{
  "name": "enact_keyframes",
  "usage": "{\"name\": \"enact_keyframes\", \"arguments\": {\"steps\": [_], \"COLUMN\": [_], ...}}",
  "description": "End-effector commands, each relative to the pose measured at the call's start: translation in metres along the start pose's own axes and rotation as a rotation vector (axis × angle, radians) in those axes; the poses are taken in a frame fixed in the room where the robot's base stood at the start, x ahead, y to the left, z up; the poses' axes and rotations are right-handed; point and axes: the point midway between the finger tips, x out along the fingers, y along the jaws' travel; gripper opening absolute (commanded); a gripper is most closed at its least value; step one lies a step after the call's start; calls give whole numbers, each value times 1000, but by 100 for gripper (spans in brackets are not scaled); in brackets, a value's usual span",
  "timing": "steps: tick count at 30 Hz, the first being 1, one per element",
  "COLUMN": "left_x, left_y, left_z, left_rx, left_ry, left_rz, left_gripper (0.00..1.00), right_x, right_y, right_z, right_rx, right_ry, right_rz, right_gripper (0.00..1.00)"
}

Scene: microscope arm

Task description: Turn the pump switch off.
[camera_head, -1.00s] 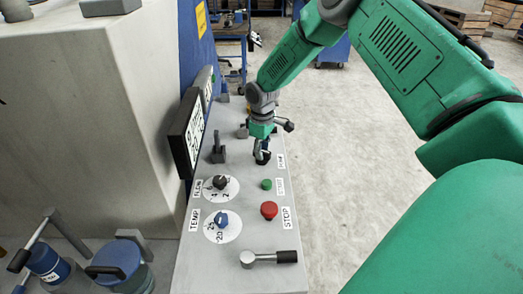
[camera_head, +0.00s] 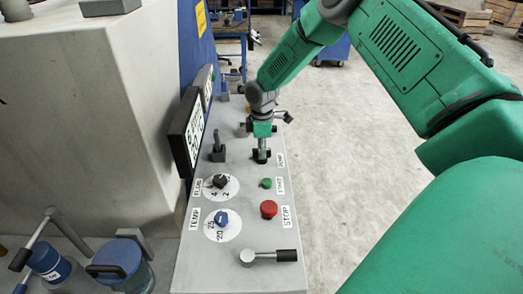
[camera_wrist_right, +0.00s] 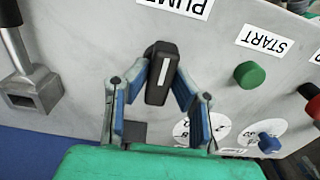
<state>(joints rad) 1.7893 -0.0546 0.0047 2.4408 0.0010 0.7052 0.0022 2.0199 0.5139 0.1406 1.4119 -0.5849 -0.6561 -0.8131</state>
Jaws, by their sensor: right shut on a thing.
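The pump switch (camera_wrist_right: 161,73) is a black rotary knob with a white line, beside the upside-down PUMP label (camera_wrist_right: 180,5) in the right wrist view. My right gripper (camera_wrist_right: 161,82) has its blue and grey fingers on both sides of the knob, shut on it. In the wrist view the white line runs nearly up and down. In the head view my right gripper (camera_head: 262,150) points down at the panel next to the PUMP label (camera_head: 281,159), and it mostly hides the knob. My left gripper is not in view.
The grey panel (camera_head: 200,272) also carries a green START button (camera_head: 266,183), a red STOP button (camera_head: 268,209), the FLOW dial (camera_head: 220,182), the blue TEMP dial (camera_head: 221,218), a front lever (camera_head: 265,257) and a grey lever (camera_head: 218,148). A display (camera_head: 188,132) stands along the left edge.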

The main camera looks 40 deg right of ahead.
Motion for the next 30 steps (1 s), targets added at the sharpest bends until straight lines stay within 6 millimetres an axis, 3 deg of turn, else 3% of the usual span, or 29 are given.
{"name": "enact_keyframes", "arguments": {"steps": [10,11,12,23,30], "left_x": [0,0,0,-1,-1], "left_y": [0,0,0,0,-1], "left_z": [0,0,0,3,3], "left_rx": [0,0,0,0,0], "left_ry": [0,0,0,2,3], "left_rz": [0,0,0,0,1], "left_gripper": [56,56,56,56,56], "right_x": [0,0,0,-4,-43], "right_y": [2,2,2,0,1], "right_z": [-2,-2,-2,0,-2], "right_rx": [-5,-5,-5,-3,-4], "right_ry": [4,4,4,2,4], "right_rz": [6,6,6,4,6], "right_gripper": [0,30,40,40,40]}}
